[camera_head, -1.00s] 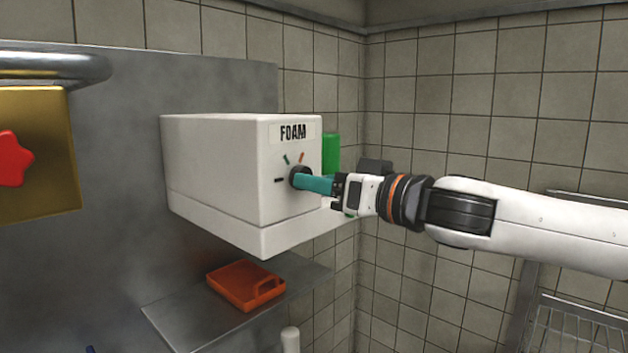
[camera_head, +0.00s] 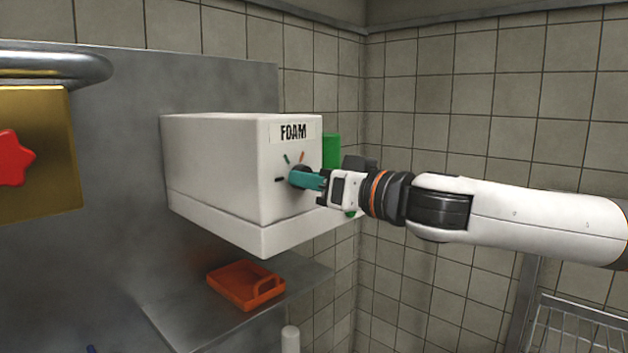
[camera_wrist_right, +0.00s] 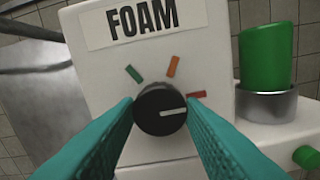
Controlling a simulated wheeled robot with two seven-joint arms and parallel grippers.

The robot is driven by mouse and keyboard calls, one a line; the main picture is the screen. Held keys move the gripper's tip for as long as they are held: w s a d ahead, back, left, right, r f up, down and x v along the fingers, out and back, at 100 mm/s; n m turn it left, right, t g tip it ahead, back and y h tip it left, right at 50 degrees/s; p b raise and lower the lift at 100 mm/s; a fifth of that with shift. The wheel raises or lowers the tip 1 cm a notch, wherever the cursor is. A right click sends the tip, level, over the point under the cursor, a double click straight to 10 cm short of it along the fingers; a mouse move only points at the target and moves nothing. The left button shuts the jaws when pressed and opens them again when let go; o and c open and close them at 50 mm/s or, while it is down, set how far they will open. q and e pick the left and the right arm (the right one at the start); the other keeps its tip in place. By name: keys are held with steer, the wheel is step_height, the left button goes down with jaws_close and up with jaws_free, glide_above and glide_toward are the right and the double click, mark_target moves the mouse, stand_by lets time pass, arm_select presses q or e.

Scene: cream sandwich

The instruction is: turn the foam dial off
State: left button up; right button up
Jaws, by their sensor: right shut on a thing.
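The foam dial (camera_wrist_right: 152,98) is a round black knob with a white pointer line, on the front of the white box under the FOAM label (camera_wrist_right: 142,22). In the right wrist view its pointer lies to the right, toward the red mark (camera_wrist_right: 196,94). A green mark (camera_wrist_right: 133,73) and an orange mark (camera_wrist_right: 173,67) sit above it. My right gripper (camera_head: 296,177) has its teal fingers on both sides of the dial, shut on it. In the head view the fingers hide most of the dial (camera_head: 305,168). My left gripper is not in view.
The white box (camera_head: 215,165) is at the grey metal panel (camera_head: 120,150). A green cylinder (camera_wrist_right: 266,58) in a metal cup stands right of the dial. An orange tray (camera_head: 240,284) lies on the shelf below. Free space lies in front of the box.

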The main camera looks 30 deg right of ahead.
steer(key=shift+n, duration=0.3)
steer(key=shift+f+n+b, duration=0.1)
steer(key=shift+n+b, duration=7.35)
steer(key=shift+n, duration=10.25)
